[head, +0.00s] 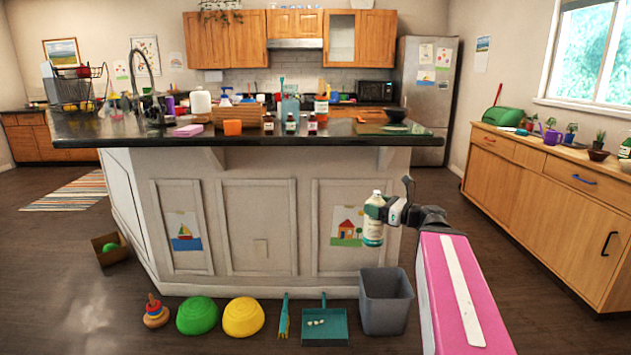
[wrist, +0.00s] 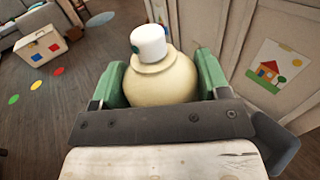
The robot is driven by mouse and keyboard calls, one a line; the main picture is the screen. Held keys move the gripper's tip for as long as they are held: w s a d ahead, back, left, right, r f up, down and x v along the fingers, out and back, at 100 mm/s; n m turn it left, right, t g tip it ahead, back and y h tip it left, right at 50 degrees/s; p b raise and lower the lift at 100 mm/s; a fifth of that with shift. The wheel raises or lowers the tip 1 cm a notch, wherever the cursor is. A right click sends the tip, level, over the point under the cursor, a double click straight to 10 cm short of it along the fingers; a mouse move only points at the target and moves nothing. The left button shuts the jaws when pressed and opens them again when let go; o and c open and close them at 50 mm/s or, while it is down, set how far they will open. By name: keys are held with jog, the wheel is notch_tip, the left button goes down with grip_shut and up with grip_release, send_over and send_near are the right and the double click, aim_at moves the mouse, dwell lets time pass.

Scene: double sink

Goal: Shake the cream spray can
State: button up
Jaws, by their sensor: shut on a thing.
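The cream spray can (head: 373,232) is a pale cream bottle with a white cap and a green and white label. My gripper (head: 377,210) is shut on it and holds it upright in the air, in front of the island's panels and above the floor. In the wrist view, the can (wrist: 160,85) shows its cream shoulder and white cap between the two green fingers of my gripper (wrist: 158,88). The gripper's dark crossbar hides the can's near side there.
The kitchen island (head: 258,225) stands just behind the can, with a cluttered dark countertop (head: 350,141). A grey bin (head: 386,302) stands on the floor below the can. A teal dustpan (head: 324,328) and green and yellow domes lie left of it. A wooden sideboard (head: 530,190) lines the right wall.

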aim_at(373, 239)
jog(key=shift+r, duration=0.5)
jog(key=shift+f, duration=6.7)
jog(key=shift+r, duration=0.1)
